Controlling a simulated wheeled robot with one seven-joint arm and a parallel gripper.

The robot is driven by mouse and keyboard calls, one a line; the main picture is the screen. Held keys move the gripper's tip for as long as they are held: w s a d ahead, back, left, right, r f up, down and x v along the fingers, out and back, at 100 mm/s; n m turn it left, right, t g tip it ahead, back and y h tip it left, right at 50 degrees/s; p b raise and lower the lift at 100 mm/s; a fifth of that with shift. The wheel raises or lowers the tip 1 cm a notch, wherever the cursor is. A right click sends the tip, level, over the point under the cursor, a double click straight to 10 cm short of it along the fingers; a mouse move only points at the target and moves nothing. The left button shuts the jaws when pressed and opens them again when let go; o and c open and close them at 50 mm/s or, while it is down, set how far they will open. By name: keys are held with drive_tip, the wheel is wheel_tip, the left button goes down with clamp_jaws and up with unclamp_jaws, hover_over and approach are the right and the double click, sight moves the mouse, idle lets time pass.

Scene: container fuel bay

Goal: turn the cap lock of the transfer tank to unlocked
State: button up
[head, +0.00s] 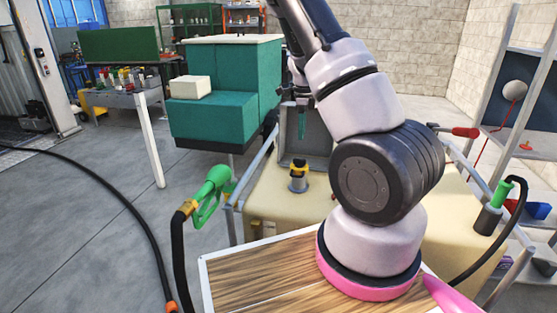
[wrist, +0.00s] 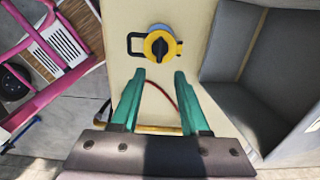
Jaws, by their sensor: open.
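The transfer tank (head: 265,205) is a cream box in the middle of the head view, and its flat top (wrist: 200,20) fills the middle of the wrist view. The cap lock (head: 299,172) stands on it, a yellow collar with a black knob. In the wrist view the cap lock (wrist: 161,46) is a yellow disc with a black bar-shaped knob, and a black square loop sticks out to its left. My gripper (wrist: 159,76) is open and empty, its two green fingers pointing toward the cap from apart. In the head view my gripper (head: 302,120) hangs above and behind the cap, partly hidden by my arm.
A grey upright panel (head: 303,138) stands behind the cap; a grey box-like recess (wrist: 255,70) is right of it in the wrist view. A green fuel nozzle (head: 212,188) hangs left of the tank. A red-handled lever (head: 465,132) is at right. Floor at left is mostly clear, with a hose.

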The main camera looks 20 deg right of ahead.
sight(299, 162)
wheel_tip(299, 162, down, 11)
drive_tip(key=shift+w+a+r, duration=0.1)
drive_tip(key=shift+a, duration=0.05)
idle(0.4)
clamp_jaws()
